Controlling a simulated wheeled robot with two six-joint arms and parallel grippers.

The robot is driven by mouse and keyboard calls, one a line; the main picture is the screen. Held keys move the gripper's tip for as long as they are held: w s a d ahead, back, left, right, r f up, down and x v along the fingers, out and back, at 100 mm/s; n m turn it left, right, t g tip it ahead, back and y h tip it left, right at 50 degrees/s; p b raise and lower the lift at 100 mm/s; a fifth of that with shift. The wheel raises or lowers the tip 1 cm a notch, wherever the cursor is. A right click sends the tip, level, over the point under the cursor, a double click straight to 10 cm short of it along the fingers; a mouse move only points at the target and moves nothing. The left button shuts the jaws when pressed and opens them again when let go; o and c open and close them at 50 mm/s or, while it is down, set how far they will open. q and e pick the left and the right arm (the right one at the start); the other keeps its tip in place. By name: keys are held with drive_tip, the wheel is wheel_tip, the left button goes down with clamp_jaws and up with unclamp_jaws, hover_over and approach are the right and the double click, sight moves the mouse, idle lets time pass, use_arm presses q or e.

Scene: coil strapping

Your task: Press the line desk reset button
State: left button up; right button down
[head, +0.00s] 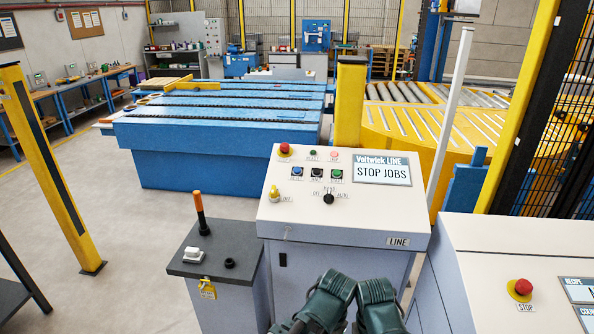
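The line desk (300,215) stands in front of me, its sloped white panel marked LINE. A row on the panel holds a blue button (297,172), a black button (316,173) and a green button (337,174). Their small labels are too small to read surely, so I cannot tell for certain which is reset. A screen (381,170) reads "Voltwick LINE" and "STOP JOBS". Two dark green links of my arms show at the bottom edge, in front of the desk's lower body.
The panel also has a red stop button (285,150), a black selector (328,198) and a yellow control (274,193). A grey cabinet (222,246) with an orange-topped lever stands left. A second desk (523,245) with a red stop button (522,287) stands right.

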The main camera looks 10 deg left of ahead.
use_arm(q)
clamp_jaws()
idle(1.2)
